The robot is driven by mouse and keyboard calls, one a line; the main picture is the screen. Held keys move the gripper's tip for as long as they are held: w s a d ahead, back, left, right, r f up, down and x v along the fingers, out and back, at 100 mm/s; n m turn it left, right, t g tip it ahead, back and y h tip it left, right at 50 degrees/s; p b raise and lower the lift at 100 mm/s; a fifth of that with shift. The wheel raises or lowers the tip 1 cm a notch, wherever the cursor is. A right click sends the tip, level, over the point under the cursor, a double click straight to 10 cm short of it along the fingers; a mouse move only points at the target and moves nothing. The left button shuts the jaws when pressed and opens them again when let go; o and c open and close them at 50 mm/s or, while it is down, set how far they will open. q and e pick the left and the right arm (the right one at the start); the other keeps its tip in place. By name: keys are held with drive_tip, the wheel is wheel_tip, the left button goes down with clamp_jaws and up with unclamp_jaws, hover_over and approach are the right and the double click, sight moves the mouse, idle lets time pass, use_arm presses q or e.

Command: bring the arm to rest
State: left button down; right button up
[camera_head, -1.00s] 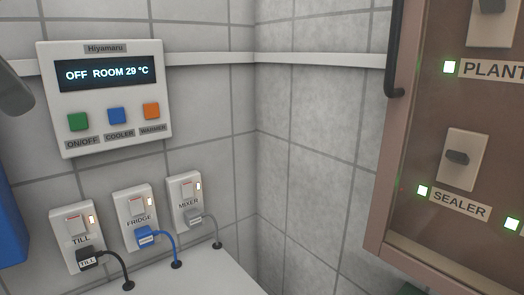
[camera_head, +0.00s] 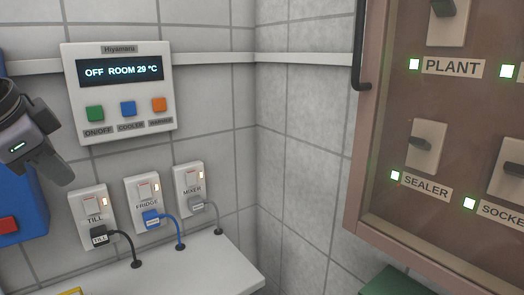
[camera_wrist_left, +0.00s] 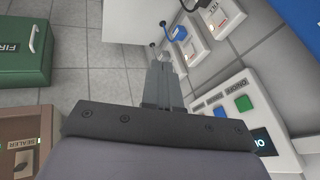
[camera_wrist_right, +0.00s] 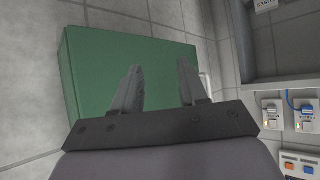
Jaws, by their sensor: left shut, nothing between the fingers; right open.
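My left gripper (camera_head: 60,172) shows at the left edge of the head view, in front of the wall. It points down and to the right, left of the Hiyamaru control panel (camera_head: 118,122), and looks apart from it. In the left wrist view its fingers (camera_wrist_left: 163,68) are together with nothing between them. My right gripper (camera_wrist_right: 159,70) shows only in the right wrist view. Its fingers are spread and empty, with a green box (camera_wrist_right: 105,60) behind them. The right arm is out of the head view.
Till, fridge and mixer sockets (camera_head: 141,190) with plugged cords sit on the wall above a white counter (camera_head: 205,262). A brown breaker cabinet (camera_head: 385,222) with a black handle (camera_head: 360,50) stands at the right. A blue box (camera_head: 20,195) is at the left. The corner between is clear.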

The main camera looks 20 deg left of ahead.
use_arm(q)
wheel_tip(320, 180, down, 27)
drive_tip(key=g+h, duration=0.1)
drive_tip(key=g, duration=0.1)
drive_tip(key=s+d+f+n, duration=0.4)
drive_tip(key=s+d+f, duration=0.95)
drive_tip(key=d, duration=0.25)
drive_tip(key=w+d+f+t+h, duration=0.2)
drive_tip(key=w+f+t, duration=0.4)
drive_tip(key=f, duration=0.3)
drive_tip(key=shift+w+d+f+m+h, duration=0.3)
drive_tip(key=shift+w+d+f, duration=0.05)
drive_tip(key=shift+w, duration=0.05)
